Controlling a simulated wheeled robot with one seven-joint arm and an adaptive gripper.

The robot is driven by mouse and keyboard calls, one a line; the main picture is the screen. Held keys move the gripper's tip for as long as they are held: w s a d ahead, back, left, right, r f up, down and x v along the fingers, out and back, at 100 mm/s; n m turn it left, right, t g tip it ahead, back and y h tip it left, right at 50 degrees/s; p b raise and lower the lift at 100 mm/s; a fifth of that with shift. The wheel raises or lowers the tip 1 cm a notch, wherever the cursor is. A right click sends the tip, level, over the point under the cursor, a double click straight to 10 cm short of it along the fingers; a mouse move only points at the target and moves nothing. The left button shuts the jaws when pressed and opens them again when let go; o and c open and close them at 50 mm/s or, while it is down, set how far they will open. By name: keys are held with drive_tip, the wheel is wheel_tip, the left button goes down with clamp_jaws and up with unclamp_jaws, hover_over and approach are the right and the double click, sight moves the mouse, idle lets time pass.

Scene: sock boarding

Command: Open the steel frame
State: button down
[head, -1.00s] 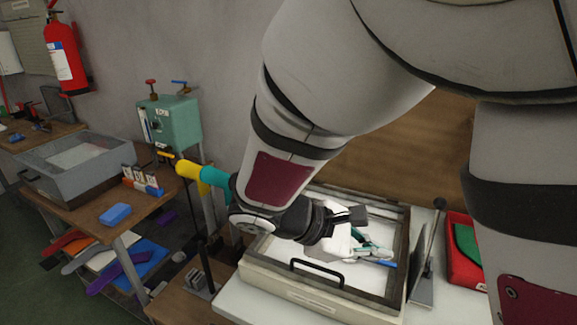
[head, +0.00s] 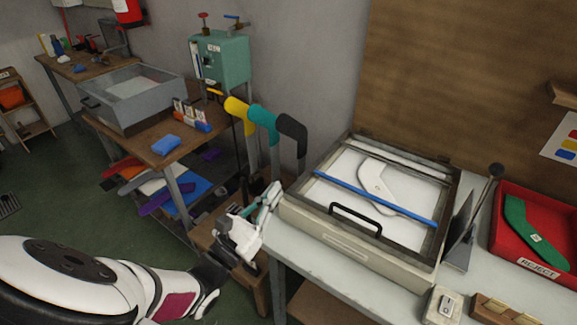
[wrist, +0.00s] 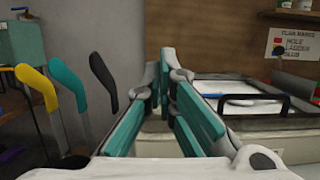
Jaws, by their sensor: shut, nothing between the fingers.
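The steel frame (head: 437,241) is a dark grey metal rim lying flat on top of a pale box. A black bar handle (head: 355,212) stands at its front edge. In the wrist view the handle (wrist: 256,97) is to the right of the fingers. My gripper (head: 272,192) is at the left front of the box, apart from the handle, with teal finger pads pointing up and toward the box. In the wrist view my gripper (wrist: 169,76) has its fingertips together and holds nothing. Inside the frame a white sock shape (head: 375,177) lies beneath a blue strip (head: 340,186).
Yellow, teal and black leg-shaped forms (head: 263,116) stand upright left of the box, near my gripper. A grey panel (head: 462,232) with a black-knobbed lever and a red reject tray (head: 521,263) are on the right. A wooden bench (head: 130,140) is further left.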

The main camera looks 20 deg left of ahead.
drive_tip(key=r+p+x, duration=0.1)
drive_tip(key=r+x, duration=0.1)
drive_tip(key=x, duration=1)
drive_tip(key=shift+s+r, duration=0.35)
drive_tip(key=shift+a, duration=0.1)
idle(0.9)
